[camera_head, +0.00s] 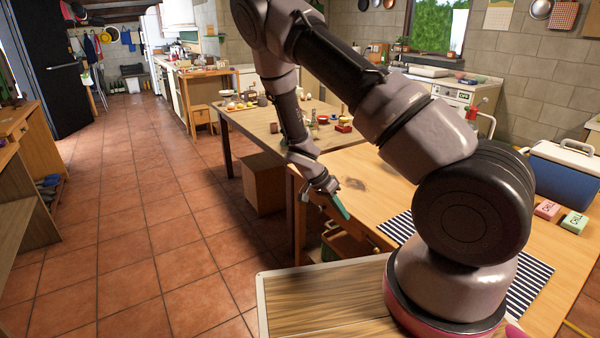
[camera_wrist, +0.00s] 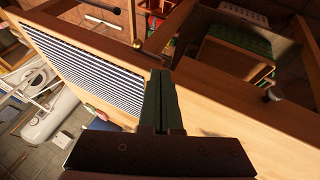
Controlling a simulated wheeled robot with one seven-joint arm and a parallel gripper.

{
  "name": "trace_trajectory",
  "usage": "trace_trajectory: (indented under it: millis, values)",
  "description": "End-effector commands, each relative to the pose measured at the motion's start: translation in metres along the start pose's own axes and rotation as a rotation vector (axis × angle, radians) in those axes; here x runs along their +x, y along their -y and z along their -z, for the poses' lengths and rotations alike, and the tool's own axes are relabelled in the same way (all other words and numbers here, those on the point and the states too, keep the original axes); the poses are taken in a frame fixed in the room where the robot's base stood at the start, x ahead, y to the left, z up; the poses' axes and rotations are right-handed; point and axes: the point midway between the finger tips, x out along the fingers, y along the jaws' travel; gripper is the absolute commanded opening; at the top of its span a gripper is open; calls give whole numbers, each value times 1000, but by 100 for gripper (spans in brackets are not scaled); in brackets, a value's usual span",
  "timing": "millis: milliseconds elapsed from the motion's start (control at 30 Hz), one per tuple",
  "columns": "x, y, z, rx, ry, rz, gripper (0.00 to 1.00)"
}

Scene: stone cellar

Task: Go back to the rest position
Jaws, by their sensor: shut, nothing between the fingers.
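My gripper (camera_head: 341,205) hangs at the end of my bent arm, beside the near edge of a wooden table (camera_head: 350,180). Its green fingers point down and to the right in the head view. In the wrist view the fingers of my gripper (camera_wrist: 160,98) lie close together, shut, with nothing seen between them. They show in front of the table top (camera_wrist: 215,120).
A striped mat (camera_head: 525,283) lies on the table, partly behind my arm. A box (camera_head: 264,185) stands on the floor. The tiled floor (camera_head: 130,190) is open at left.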

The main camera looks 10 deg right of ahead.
Motion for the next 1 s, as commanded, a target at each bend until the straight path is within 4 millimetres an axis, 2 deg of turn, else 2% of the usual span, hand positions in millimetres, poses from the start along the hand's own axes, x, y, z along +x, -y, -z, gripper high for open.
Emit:
trace_trajectory:
  millis: [167,467,600,767,1000]
  values:
    - [-31,-4,7,-11,65,49,0]
    - [-139,-41,38,-95,245,262,0]
    - [-187,-69,55,-144,290,385,0]
    - [-237,-108,73,-204,305,534,0]
    - [-299,-178,91,-299,246,756,0]
